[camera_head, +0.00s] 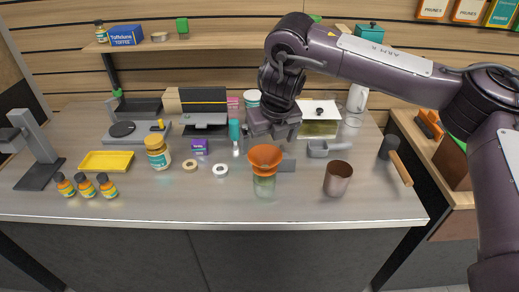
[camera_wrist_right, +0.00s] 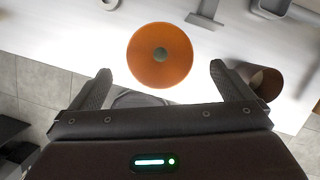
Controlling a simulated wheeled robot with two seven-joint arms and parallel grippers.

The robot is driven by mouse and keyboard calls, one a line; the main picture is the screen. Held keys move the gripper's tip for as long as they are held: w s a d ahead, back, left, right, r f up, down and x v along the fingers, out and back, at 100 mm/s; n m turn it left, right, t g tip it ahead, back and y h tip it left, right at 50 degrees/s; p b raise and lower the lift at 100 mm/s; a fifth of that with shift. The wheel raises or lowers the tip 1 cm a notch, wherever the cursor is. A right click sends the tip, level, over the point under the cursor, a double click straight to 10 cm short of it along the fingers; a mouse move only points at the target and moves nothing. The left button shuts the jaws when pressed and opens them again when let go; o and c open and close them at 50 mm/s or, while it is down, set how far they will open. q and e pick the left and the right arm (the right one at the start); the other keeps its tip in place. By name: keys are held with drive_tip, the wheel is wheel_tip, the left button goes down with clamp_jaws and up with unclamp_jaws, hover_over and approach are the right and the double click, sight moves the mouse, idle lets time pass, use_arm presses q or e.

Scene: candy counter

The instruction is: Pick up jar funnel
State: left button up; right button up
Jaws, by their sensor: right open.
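The orange jar funnel (camera_head: 265,154) sits on top of a clear glass jar (camera_head: 264,187) near the front middle of the counter. In the right wrist view the funnel (camera_wrist_right: 143,58) shows as a round orange disc with a small grey hole, just beyond and between the fingertips. My right gripper (camera_head: 272,133) is open and empty, above and slightly behind the funnel in the head view; it also shows in the right wrist view (camera_wrist_right: 160,70). No contact with the funnel shows. My left gripper is not in view.
A brown metal cup (camera_head: 338,180) stands right of the jar, with a grey scoop (camera_head: 322,149) behind it. The counter's front strip (camera_head: 220,207) is clear.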

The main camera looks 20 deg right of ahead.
sight(265, 155)
drive_tip(key=shift+w+f, duration=0.1)
drive_tip(key=shift+f, duration=0.3)
drive_tip(key=p+x, duration=0.2)
drive_tip(key=x, duration=0.1)
drive_tip(key=shift+s+f, duration=0.2)
drive_tip(key=shift+s, duration=0.1)
drive_tip(key=p+x, duration=0.1)
drive_tip(key=x, duration=0.1)
drive_tip(key=shift+w+f, duration=0.2)
drive_tip(key=shift+f, duration=0.1)
drive_tip(key=shift+w+f, duration=0.1)
drive_tip(key=shift+f, duration=0.15)
drive_tip(key=c, duration=0.4)
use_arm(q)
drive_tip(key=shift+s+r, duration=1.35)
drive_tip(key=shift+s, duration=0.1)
use_arm(e)
drive_tip(key=shift+r, duration=0.1)
drive_tip(key=c, duration=0.5)
